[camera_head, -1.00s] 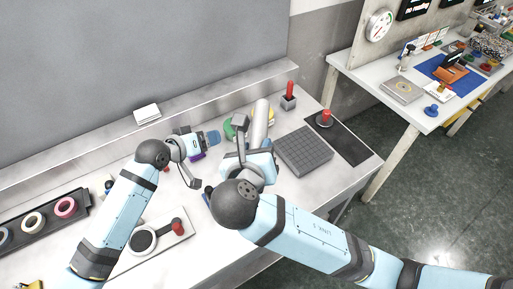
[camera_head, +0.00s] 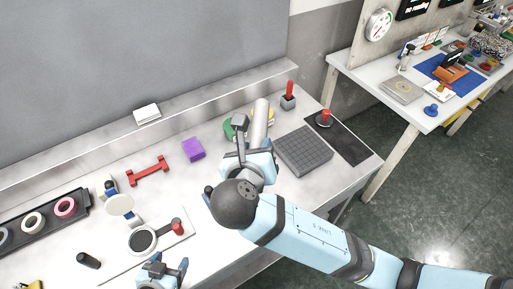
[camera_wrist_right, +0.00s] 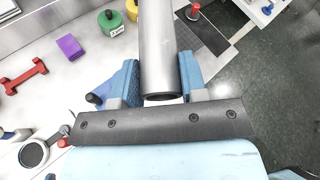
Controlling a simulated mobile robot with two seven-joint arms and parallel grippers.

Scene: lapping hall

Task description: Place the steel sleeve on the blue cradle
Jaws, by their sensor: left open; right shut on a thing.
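The steel sleeve (camera_head: 260,122) is a plain grey cylinder. My right gripper (camera_head: 254,150) is shut on it; in the right wrist view the sleeve (camera_wrist_right: 158,50) stands between the two blue fingers (camera_wrist_right: 157,82), its near end open. My left gripper (camera_head: 170,266) is open and empty at the front of the bench, low in the head view. No blue cradle shows clearly. A small dark blue piece (camera_head: 207,191) beside my right wrist is mostly hidden; it also shows in the wrist view (camera_wrist_right: 95,100). I cannot tell what it is.
A red cradle-like bar (camera_head: 148,171) and a purple block (camera_head: 193,149) lie left of the sleeve. A grey grid plate (camera_head: 303,150) and a black mat (camera_head: 345,140) lie right. A green round thing (camera_head: 229,128) is close behind my right gripper. Bench around the purple block is clear.

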